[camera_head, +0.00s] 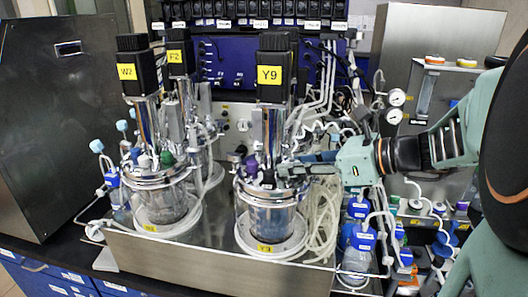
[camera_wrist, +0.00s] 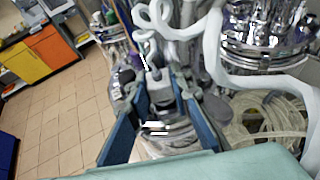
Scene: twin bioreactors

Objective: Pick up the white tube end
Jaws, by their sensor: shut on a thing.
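My gripper (camera_head: 287,169) reaches in from the right at the head plate of the reactor labelled Y9 (camera_head: 269,125). In the wrist view its two blue fingers (camera_wrist: 158,84) stand on either side of a pale grey-white piece, which I take to be the white tube end (camera_wrist: 158,92). The fingers are shut on it. A thin white tube (camera_wrist: 144,45) shows just above it. In the head view the held piece is too small to make out clearly. The fingertips sit close to the reactor's top fittings.
A second reactor labelled W2 (camera_head: 127,72) stands to the left. Thick white hoses (camera_wrist: 213,50) curl close to my right finger in the wrist view. Coiled clear tubing (camera_head: 322,225) and blue-capped bottles (camera_head: 357,241) crowd the right. Tiled floor (camera_wrist: 60,125) is clear at the left.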

